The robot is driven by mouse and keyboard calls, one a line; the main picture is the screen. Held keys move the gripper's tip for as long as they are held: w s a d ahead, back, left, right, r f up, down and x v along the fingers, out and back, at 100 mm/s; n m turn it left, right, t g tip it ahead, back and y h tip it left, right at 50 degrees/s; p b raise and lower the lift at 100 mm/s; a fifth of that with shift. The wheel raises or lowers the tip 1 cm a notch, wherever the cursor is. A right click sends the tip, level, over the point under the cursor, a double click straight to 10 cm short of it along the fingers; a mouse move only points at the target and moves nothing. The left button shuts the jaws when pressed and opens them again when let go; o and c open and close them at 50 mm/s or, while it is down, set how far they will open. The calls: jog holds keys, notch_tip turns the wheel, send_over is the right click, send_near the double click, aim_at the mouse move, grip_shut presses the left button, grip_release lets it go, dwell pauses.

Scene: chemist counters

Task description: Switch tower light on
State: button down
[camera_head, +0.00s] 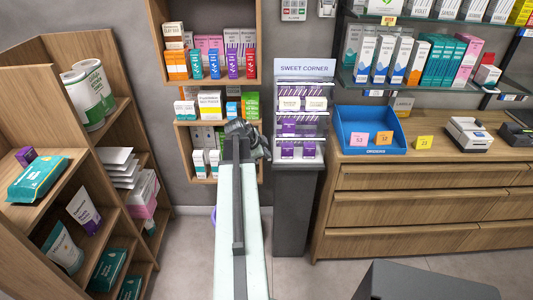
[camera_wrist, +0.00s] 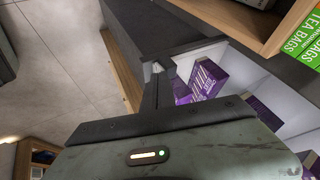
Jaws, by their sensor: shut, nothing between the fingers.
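The tower is a narrow grey display stand headed "SWEET CORNER" (camera_head: 304,69), upright against the wall. Its white shelves hold purple and pale boxes. My gripper (camera_head: 262,150) is at the left side of the tower, around the height of its lower shelves. In the wrist view my gripper (camera_wrist: 157,70) is shut and empty, with its tips at the edge of a white compartment with purple boxes (camera_wrist: 208,78) in it. I cannot tell whether the tips touch the tower. I cannot make out a light switch on the tower, nor whether its light is on.
A wooden wall shelf (camera_head: 258,45) with medicine boxes hangs behind my arm. A wooden counter (camera_head: 425,165) with a blue tray (camera_head: 345,131) and a card terminal (camera_head: 469,134) stands right of the tower. Wooden shelving (camera_head: 105,55) stands at the left.

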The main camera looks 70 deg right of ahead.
dwell(0.3)
jog(key=s+p+v, duration=0.1)
jog(key=p+v, duration=0.8)
jog(key=v, duration=0.3)
jog(key=shift+a, duration=0.35)
jog(key=shift+s, duration=0.1)
